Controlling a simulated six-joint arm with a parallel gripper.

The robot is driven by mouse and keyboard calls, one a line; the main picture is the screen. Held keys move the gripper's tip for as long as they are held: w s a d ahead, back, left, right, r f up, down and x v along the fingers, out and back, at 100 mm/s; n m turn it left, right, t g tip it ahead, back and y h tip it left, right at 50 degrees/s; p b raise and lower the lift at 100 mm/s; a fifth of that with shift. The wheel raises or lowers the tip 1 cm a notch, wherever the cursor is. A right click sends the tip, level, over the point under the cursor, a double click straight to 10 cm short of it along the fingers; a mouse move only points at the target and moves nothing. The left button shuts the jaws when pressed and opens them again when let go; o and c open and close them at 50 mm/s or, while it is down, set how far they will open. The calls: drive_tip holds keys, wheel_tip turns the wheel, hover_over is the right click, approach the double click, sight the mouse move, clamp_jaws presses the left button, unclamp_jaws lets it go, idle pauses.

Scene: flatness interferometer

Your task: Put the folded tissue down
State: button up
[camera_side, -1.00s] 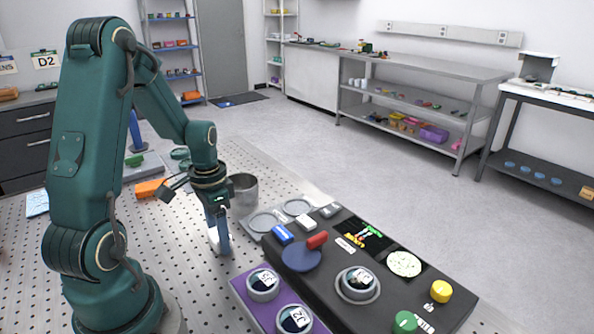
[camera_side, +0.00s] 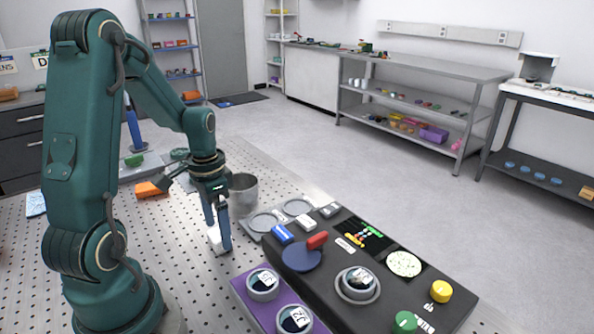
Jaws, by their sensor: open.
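The folded tissue (camera_side: 213,238) is a small white piece at the left of the console, low at the perforated table top. It is partly hidden by my gripper (camera_side: 218,238). My gripper points down with its blue fingers apart, one on the near right side of the tissue and one behind it to the left. The tissue appears to lie on the table; whether a finger still touches it I cannot tell.
A dark console (camera_side: 330,262) with knobs and a red lever (camera_side: 317,240) stands close to the right. A metal cup (camera_side: 243,192) is just behind my gripper. A purple tray (camera_side: 246,307) with round parts is in front. Perforated table (camera_side: 190,290) is bare nearby.

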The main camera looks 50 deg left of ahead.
sight(218, 233)
wheel_tip(218, 233, up, 9)
drive_tip(key=s+d+r+t, duration=0.2)
drive_tip(key=d, duration=0.6)
drive_tip(key=s+d+r+t, duration=0.1)
drive_tip(key=d+r+t, duration=0.1)
drive_tip(key=d, duration=0.6)
drive_tip(key=shift+s+d+t, duration=0.2)
drive_tip(key=shift+s+t, duration=0.15)
drive_tip(key=shift+t, duration=0.45)
drive_tip(key=shift+o, duration=0.5)
